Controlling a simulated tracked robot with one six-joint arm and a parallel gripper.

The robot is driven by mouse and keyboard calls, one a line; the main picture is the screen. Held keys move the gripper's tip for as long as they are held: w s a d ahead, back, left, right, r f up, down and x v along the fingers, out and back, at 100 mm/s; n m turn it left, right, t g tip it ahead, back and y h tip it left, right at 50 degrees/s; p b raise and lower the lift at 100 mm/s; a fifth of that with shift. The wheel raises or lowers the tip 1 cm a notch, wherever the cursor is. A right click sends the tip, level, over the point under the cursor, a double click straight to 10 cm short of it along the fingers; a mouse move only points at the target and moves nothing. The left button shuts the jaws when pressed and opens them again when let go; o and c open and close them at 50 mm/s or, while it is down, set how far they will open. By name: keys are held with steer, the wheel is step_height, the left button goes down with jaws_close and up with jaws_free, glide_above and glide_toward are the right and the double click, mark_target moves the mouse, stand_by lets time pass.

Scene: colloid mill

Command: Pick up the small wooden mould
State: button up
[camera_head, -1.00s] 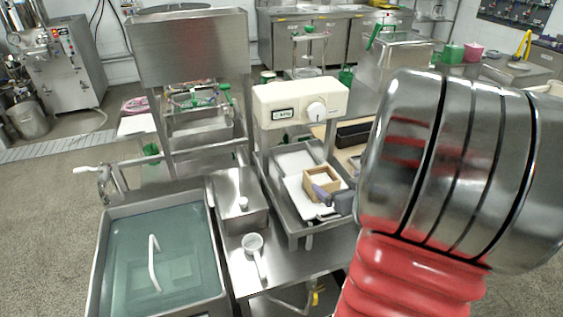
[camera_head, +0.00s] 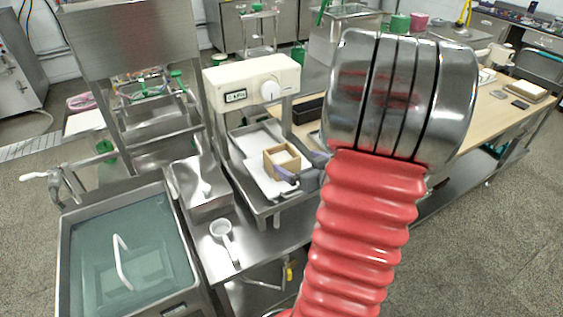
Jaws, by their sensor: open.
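The small wooden mould (camera_head: 274,161) is a light brown, open square box. It sits on a white sheet (camera_head: 268,186) in the steel tray of the scale, left of my arm. My gripper (camera_head: 286,177) reaches in from the right, with its grey-purple fingers at the mould's near right side. It is open. One finger overlaps the mould's front wall in the picture; I cannot tell whether it touches. My large red and steel arm hides the area right of the gripper.
A cream scale head (camera_head: 251,83) stands behind the tray. A water-filled sink (camera_head: 70,235) is at left. A white ladle (camera_head: 223,237) lies on the steel bench, near a steel box (camera_head: 203,196). A wooden table (camera_head: 474,103) extends at right behind my arm.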

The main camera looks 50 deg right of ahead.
mark_target(290, 160)
steer(key=shift+x, duration=2.6)
steer(key=shift+w, duration=0.1)
steer(key=shift+a+x, duration=0.15)
steer(key=shift+x, duration=1.1)
steer(key=shift+a+x, duration=0.1)
steer(key=shift+x, duration=1.2)
steer(key=shift+c, duration=0.3)
steer(key=c, duration=1.1)
steer(key=shift+r, duration=0.1)
steer(key=shift+r, duration=4.95)
